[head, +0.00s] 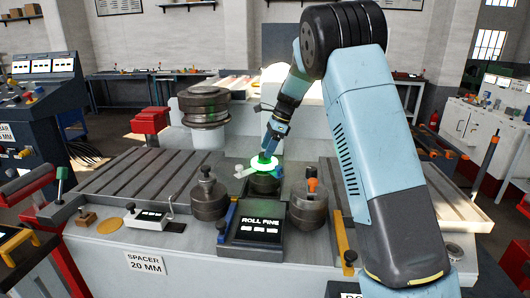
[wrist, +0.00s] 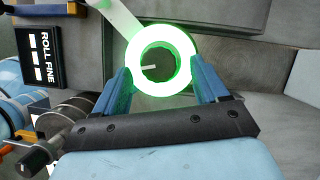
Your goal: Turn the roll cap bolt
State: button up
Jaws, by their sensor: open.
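The roll cap bolt (wrist: 157,64) shows in the wrist view as a dark round head with a pale line on it. A bright green glowing ring (wrist: 181,82) surrounds it, and a pale flat bar (wrist: 121,17) runs from the ring to the upper left. My gripper (wrist: 160,68) is open, with one blue finger on each side of the bolt and ring. I cannot tell whether the fingers touch the ring. My gripper also shows in the head view (head: 266,156).
Two dark rolls with upright pins stand at left (head: 209,198) and right (head: 307,206). A ROLL FINE panel (head: 261,228) stands in front. A slotted plate (head: 128,182) lies left, and a stacked dark roll (head: 204,105) stands behind.

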jog(key=shift+x, duration=1.05)
jog(key=shift+c, duration=0.3)
jog(key=shift+a+r, duration=0.1)
jog(key=c, duration=1)
